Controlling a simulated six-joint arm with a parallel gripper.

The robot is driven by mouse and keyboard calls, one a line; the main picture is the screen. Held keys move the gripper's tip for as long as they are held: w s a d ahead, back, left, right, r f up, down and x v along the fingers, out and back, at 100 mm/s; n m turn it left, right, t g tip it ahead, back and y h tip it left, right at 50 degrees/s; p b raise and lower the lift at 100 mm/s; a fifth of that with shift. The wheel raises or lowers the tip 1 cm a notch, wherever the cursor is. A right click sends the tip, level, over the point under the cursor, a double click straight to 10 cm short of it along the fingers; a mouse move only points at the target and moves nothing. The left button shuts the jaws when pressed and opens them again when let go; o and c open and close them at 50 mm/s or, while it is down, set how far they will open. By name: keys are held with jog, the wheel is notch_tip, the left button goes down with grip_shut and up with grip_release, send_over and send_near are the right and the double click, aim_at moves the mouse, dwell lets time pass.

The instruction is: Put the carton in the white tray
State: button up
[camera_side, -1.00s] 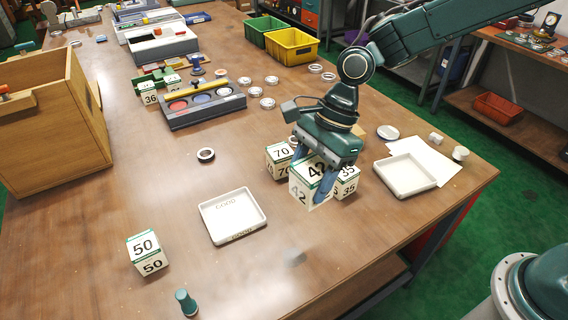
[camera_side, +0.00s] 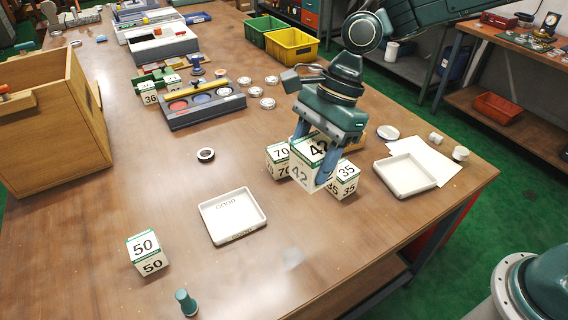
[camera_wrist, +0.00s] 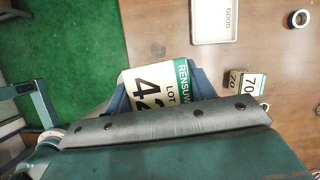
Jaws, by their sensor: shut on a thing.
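My gripper (camera_side: 313,158) is shut on a white carton with a green band, marked 42 (camera_side: 303,174), and holds it above the table beside cartons marked 70 and 35. In the wrist view the 42 carton (camera_wrist: 155,88) sits between the fingers, its lower part hidden by the gripper body. A white tray marked GOOD (camera_side: 234,237) lies empty to the left of the held carton; it also shows at the top of the wrist view (camera_wrist: 214,41). A second empty whitish tray (camera_side: 405,188) lies to the right, near a white sheet.
Carton 70 (camera_side: 278,152) and carton 35 (camera_side: 347,187) stand close to the held carton. Carton 50 (camera_side: 144,243) and a green peg-like piece (camera_side: 186,302) are at the front left. A dark ring (camera_side: 206,155) lies behind the GOOD tray. The table between is clear.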

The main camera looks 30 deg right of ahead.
jog(key=shift+w, duration=0.1)
jog(key=shift+w+a+r, duration=0.2)
jog(key=shift+w+a, duration=0.35)
jog(key=shift+w, duration=0.15)
jog(key=w+a+m, duration=0.1)
jog(key=w+a, duration=1)
jog(key=w, duration=0.1)
jog(key=shift+w+r, duration=0.3)
send_over(229, 217)
notch_tip(229, 217, down, 16)
dwell(0.4)
jog(key=shift+f, duration=2.05)
jog(key=shift+f, duration=0.1)
